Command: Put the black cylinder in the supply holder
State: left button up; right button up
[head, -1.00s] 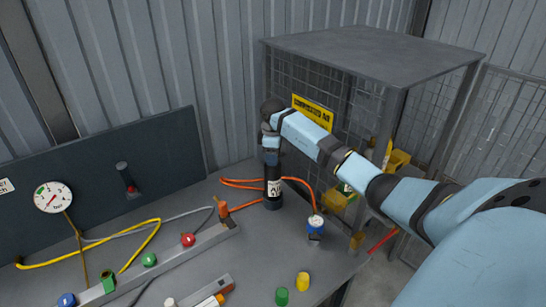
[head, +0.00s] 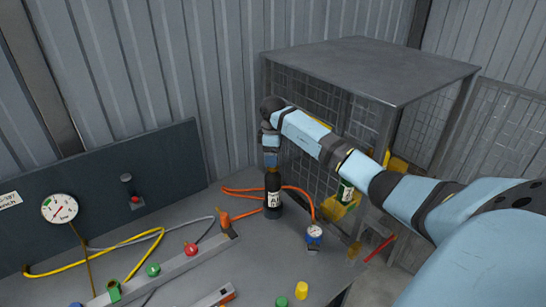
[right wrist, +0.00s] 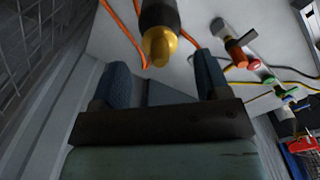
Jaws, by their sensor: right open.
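The black cylinder (head: 273,197), with a white label, stands upright on the grey bench. Its brass top shows large in the right wrist view (right wrist: 160,45). My right gripper (head: 271,167) points down just above the cylinder. Its two dark fingers (right wrist: 163,75) are apart, with the brass top ahead of the gap; nothing is gripped. A small dark fitting with a red part (head: 132,191) is on the dark back panel; I cannot tell whether it is the supply holder. My left gripper is not in view.
A grey rail (head: 185,262) with coloured knobs and a yellow hose (head: 120,247) lie left. A mesh cage (head: 370,65) stands behind my right arm.

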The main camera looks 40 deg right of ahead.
notch_tip(320, 180, up, 6)
jog(key=p, duration=0.3)
jog(key=shift+r+p, duration=0.35)
jog(key=shift+p, duration=0.15)
jog(key=shift+a+f, duration=0.25)
jog(key=shift+a, duration=0.05)
jog(key=s+a+f+n+t+y, duration=0.25)
jog(key=a+f+n+y, duration=0.2)
jog(key=a, duration=0.75)
jog(key=s+a+f+n+t+y, duration=0.1)
jog(key=s+a+f+n+y, duration=0.4)
jog(key=a, duration=0.8)
jog(key=s+a+m+t+y, duration=0.3)
jog(key=s+a+t+y, duration=0.15)
jog(key=a+t, duration=0.35)
jog(key=s+f+m+h, duration=0.5)
jog(key=s+f, duration=0.1)
jog(key=s, duration=0.4)
jog(key=s+a+f+m+h, duration=0.1)
jog(key=s+f+m+h, duration=0.5)
jog(key=s, duration=0.5)
jog(key=shift+s+a+g, duration=0.15)
jog(key=shift+g, duration=0.2)
